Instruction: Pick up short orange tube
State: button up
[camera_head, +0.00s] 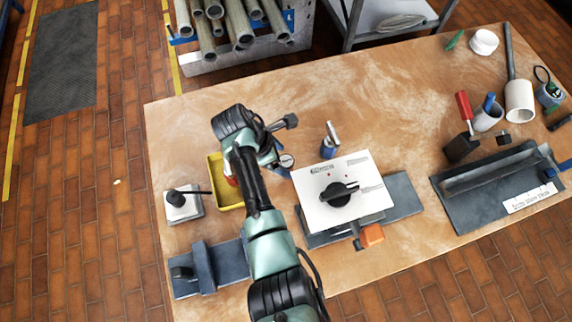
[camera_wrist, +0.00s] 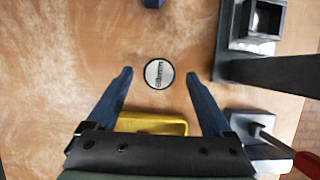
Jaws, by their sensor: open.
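An orange piece (camera_head: 372,235) shows at the front edge of the white box in the head view; I cannot tell if it is a tube. A small red-orange patch (camera_head: 231,181) shows in the yellow tray (camera_head: 219,200), partly hidden by my arm, its shape unclear. My gripper (camera_wrist: 160,74) is open in the wrist view, its blue-grey fingers spread and nothing gripped. A round silver disc (camera_wrist: 158,74) with a dark rim and lettering appears between the fingertips, over the wooden table. The yellow tray (camera_wrist: 150,125) lies nearer the gripper's base. No orange tube shows clearly in the wrist view.
A white box (camera_head: 325,210) with a black knob stands beside my arm. A dark bracket (camera_wrist: 262,67) and red handle (camera_wrist: 306,164) are at right in the wrist view. A white block (camera_head: 182,206) stands left of the tray. The table's upper middle is clear.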

aim_at(291, 169)
jog(key=shift+x, duration=1.3)
jog(key=shift+w, duration=0.1)
grip_shut()
